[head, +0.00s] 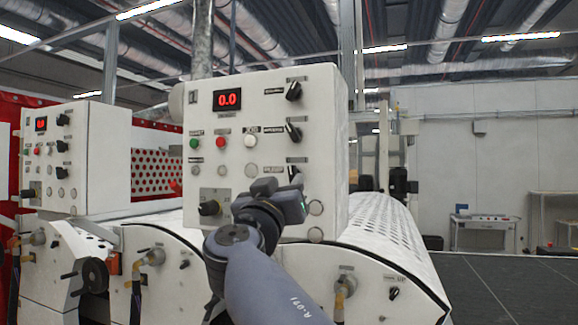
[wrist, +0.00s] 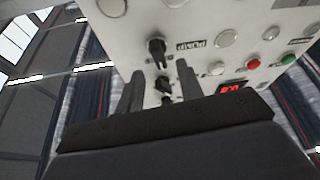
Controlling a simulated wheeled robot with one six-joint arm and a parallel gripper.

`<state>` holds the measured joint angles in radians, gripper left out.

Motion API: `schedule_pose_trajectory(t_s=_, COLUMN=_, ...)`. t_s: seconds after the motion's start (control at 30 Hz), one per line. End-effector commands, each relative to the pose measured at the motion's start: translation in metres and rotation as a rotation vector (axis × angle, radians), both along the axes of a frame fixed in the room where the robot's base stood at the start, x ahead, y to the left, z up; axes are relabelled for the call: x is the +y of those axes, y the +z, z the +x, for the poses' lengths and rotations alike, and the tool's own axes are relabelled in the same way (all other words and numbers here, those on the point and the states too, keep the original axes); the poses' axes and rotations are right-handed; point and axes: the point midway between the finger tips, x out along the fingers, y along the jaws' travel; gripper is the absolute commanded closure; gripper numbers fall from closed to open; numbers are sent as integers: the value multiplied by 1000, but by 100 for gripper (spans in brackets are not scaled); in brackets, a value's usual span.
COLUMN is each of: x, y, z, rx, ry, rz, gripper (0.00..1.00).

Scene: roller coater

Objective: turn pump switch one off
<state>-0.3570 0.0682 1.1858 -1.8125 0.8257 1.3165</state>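A white control panel (head: 262,110) carries a right-hand column of black rotary switches. The lowest switch (head: 293,173) is partly hidden behind my gripper (head: 277,188). In the wrist view, which shows the panel upside down, this switch (wrist: 157,48) is just beyond the fingertips, with a label beside it that seems to read PUMP. Two further switches show in line between the fingers. My gripper (wrist: 160,72) is open, with a clear gap and nothing held. I cannot tell for certain which switch is pump switch one.
The panel also has a red 0.0 display (head: 227,100), green (head: 194,144), red (head: 221,142) and white (head: 250,141) buttons, and another black knob (head: 209,208) at lower left. A similar panel (head: 75,155) stands at left. A perforated roller cover (head: 385,235) lies to the right.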

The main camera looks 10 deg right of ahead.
Motion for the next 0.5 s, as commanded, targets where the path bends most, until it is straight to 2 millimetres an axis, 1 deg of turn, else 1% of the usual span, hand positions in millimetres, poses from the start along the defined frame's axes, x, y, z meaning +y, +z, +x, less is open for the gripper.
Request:
schedule_pose_trajectory(t_s=0.03, x=-5, y=7, z=7, rx=1, ry=-3, rz=-1, gripper=65)
schedule_pose_trajectory(t_s=0.2, x=-13, y=13, z=21, rx=0, ry=-1, rz=-1, gripper=65)
schedule_pose_trajectory(t_s=0.33, x=-16, y=13, z=27, rx=1, ry=-1, rz=0, gripper=65)
schedule_pose_trajectory(t_s=0.5, x=-17, y=13, z=28, rx=1, ry=0, rz=1, gripper=65)
